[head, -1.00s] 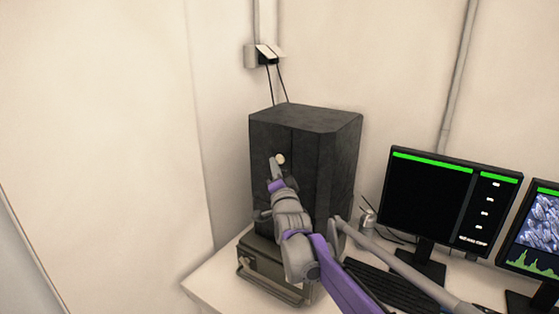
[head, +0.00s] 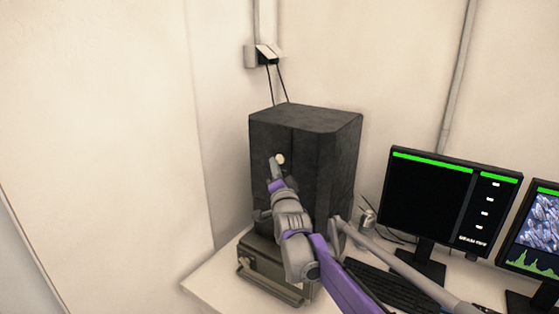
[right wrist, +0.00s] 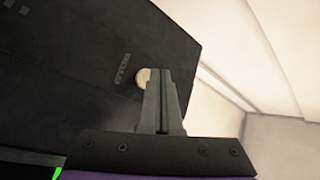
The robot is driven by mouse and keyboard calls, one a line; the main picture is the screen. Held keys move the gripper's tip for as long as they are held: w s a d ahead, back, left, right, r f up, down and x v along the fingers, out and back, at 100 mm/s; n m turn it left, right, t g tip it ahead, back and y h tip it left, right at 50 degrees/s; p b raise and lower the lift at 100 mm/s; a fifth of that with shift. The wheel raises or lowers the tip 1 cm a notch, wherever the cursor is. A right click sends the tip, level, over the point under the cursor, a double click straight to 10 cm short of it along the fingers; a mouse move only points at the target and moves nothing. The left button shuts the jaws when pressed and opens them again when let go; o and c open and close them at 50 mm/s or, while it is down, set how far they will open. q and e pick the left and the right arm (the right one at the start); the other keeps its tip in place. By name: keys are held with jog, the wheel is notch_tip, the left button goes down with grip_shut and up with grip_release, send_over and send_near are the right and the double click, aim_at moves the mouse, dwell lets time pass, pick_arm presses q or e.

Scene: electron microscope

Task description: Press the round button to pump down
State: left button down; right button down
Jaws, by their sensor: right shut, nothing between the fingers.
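The round button (head: 280,158) is a small pale disc on the front of a tall dark cabinet (head: 335,150). In the right wrist view the button (right wrist: 143,77) shows partly behind the fingertips, beside small lettering on the dark panel. My right gripper (head: 274,163) is shut and empty, its fingertips at the button's lower left edge in the head view. The shut fingers (right wrist: 161,72) overlap the button's right side in the right wrist view. I cannot tell whether the tips touch it. My left gripper is not in view.
The cabinet stands on a dark box with a handle (head: 243,266) on a white table (head: 215,278). To the right are a keyboard (head: 390,287), a monitor (head: 430,200) and a second monitor (head: 540,235). A wall box (head: 265,54) with cables is above the cabinet.

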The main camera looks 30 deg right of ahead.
jog(key=shift+d, duration=0.1)
jog(key=shift+w+d, duration=0.2)
jog(key=shift+d, duration=0.15)
jog(key=shift+w+d, duration=0.15)
jog(key=shift+d, duration=0.15)
dwell(0.6)
dwell(0.3)
jog(key=shift+s+a, duration=0.3)
jog(key=shift+a, duration=0.45)
jog(key=shift+p, duration=0.3)
jog(key=a, duration=0.1)
jog(key=s+a, duration=0.1)
jog(key=a, duration=0.1)
jog(key=s+a, duration=0.1)
jog(key=shift+a, duration=0.3)
dwell(0.3)
